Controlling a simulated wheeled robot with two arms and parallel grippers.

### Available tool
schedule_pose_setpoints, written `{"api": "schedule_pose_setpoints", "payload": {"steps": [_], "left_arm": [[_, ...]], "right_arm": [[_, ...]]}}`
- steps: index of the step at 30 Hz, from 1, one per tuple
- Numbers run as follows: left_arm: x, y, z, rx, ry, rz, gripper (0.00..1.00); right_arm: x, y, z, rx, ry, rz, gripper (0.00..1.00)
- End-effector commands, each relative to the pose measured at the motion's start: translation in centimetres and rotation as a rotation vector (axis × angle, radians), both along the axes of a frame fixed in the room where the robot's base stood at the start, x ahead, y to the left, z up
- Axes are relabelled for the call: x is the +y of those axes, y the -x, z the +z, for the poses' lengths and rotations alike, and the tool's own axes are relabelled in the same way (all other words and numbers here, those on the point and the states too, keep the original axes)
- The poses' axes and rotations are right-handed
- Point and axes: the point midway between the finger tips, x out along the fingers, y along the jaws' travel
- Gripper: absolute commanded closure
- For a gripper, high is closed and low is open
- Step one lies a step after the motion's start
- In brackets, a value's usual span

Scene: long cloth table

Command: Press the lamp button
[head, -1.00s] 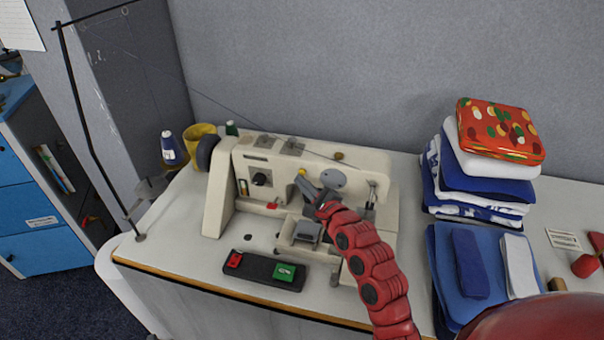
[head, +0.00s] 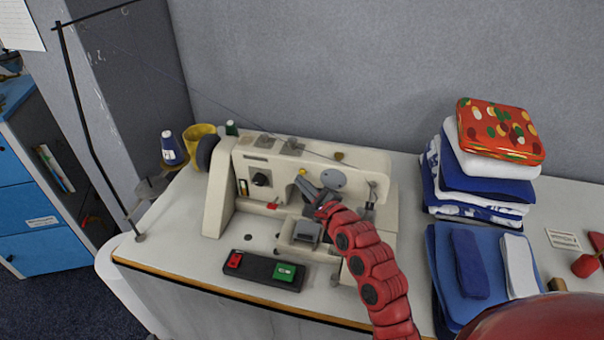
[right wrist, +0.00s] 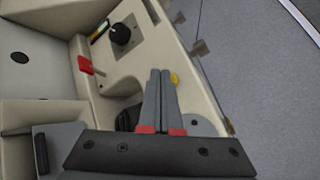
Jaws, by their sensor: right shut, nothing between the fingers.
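A cream sewing machine (head: 225,200) stands on the table. A small round yellow button (head: 302,172) sits on its upper front, and it also shows in the right wrist view (right wrist: 174,79). Nothing in view is labelled as a lamp button. My right gripper (head: 301,181) is shut and empty, with its fingertips close to the yellow button. In the right wrist view the closed fingers (right wrist: 161,72) lie just left of the button, and I cannot tell whether they touch it. My left gripper is not in view.
A black switch box (head: 248,268) with red and green buttons lies at the table's front edge. Folded cloths (head: 480,190) with a red patterned tin (head: 500,130) on top stand at the right.

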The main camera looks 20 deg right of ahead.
Motion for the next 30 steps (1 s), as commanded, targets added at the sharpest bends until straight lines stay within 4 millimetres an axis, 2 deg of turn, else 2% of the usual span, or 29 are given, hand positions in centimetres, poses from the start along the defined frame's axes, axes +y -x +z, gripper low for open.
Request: {"api": "schedule_pose_setpoints", "payload": {"steps": [30], "left_arm": [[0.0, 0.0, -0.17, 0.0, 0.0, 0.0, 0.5]], "right_arm": [[-0.53, -0.77, 0.02, 0.0, 0.0, 0.0, 1.0]]}}
